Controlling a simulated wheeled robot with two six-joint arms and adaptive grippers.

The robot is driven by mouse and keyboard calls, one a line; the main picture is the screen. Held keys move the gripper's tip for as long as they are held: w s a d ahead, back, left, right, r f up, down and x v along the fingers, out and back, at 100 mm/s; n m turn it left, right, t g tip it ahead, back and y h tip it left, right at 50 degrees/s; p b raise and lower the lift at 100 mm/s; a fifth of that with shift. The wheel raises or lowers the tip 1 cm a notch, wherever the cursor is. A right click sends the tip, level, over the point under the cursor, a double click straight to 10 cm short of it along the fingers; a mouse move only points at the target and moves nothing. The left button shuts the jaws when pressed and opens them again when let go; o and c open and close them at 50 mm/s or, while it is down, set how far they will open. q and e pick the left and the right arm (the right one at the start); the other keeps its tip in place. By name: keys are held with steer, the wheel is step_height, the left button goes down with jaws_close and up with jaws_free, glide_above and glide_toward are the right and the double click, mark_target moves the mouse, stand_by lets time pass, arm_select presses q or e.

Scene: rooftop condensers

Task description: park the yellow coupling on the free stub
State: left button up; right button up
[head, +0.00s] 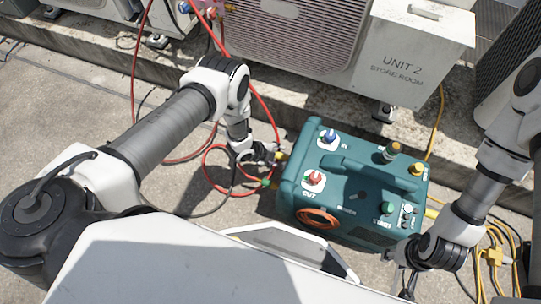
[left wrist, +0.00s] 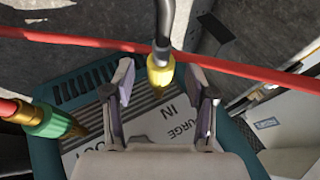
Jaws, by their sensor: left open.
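The yellow coupling (head: 281,157) is at the left side of the teal machine (head: 350,212). In the left wrist view the yellow coupling (left wrist: 160,76) sits on the end of a dark hose, above the panel marked IN; I cannot tell whether it is seated on a port. My left gripper (head: 268,153) is beside it; in the left wrist view its two fingers (left wrist: 163,85) stand apart, one on each side of the coupling, with gaps. I cannot clearly make out a free stub.
A green coupling (left wrist: 48,121) on a red hose is at the left of the panel. A red hose (left wrist: 90,43) crosses behind the dark hose. Condenser units (head: 295,30) and a UNIT 2 box (head: 415,50) stand behind. Yellow cable (head: 492,256) lies at right.

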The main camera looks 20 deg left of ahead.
arm_select(q)
jaws_close()
steer(key=shift+a, duration=0.3)
stand_by(0.6)
steer(key=shift+w+a+b, duration=0.15)
steer(key=shift+a+b, duration=0.2)
steer(key=shift+a, duration=1.8)
